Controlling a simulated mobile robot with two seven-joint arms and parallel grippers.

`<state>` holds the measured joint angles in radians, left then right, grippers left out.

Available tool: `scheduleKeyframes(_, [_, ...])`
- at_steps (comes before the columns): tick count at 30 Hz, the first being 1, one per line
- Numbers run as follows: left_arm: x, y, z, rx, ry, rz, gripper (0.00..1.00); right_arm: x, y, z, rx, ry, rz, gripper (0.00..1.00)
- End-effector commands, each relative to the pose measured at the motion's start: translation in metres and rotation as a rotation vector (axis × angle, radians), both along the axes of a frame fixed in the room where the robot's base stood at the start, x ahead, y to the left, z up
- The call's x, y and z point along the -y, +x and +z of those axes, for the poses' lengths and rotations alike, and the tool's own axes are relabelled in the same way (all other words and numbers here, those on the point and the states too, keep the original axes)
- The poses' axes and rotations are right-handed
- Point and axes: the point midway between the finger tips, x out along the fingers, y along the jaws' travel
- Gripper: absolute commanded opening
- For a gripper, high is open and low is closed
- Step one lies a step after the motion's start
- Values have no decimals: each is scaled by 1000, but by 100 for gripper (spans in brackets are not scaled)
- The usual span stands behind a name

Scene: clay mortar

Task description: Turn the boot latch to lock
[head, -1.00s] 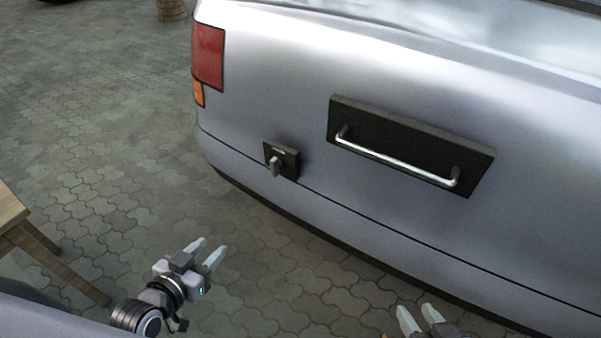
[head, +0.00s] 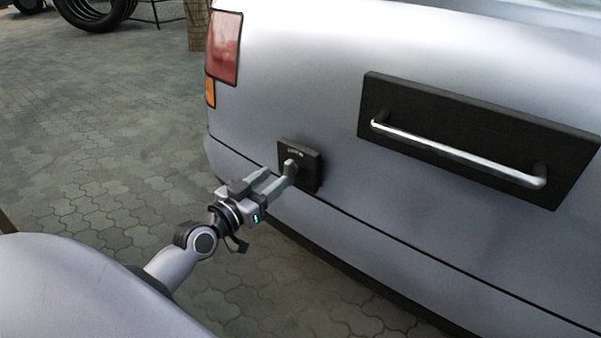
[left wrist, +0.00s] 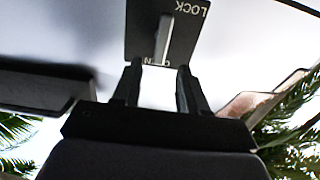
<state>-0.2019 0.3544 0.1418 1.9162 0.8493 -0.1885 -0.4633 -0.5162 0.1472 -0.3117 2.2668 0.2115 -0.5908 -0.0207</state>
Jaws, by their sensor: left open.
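The boot latch is a black square plate (head: 313,164) on the silver car's rear, with a small grey lever (head: 291,165) on it. In the left wrist view the plate (left wrist: 190,45) reads LOCK at upper right and OPEN at the lower edge; the lever (left wrist: 165,38) points towards OPEN. My left gripper (head: 278,182) is open at the latch. In the left wrist view its two fingers (left wrist: 158,75) stand either side of the lever's line. I cannot tell whether they touch the lever. My right gripper is out of view.
A black panel with a chrome handle bar (head: 455,150) is on the boot to the right of the latch. A red tail light (head: 225,47) is above left. The bumper edge runs below. Paved ground (head: 90,160) at left is clear; tyres (head: 95,12) lie far back.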

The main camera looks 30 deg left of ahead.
Motion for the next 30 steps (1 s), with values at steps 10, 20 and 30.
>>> scheduleKeyframes(10, [3, 38, -1, 1, -2, 1, 43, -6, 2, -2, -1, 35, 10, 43])
scheduleKeyframes(20, [5, 65, 0, -1, -2, 1, 43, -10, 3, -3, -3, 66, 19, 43])
scheduleKeyframes(30, [6, 68, 0, -3, -1, 0, 43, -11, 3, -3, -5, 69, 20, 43])
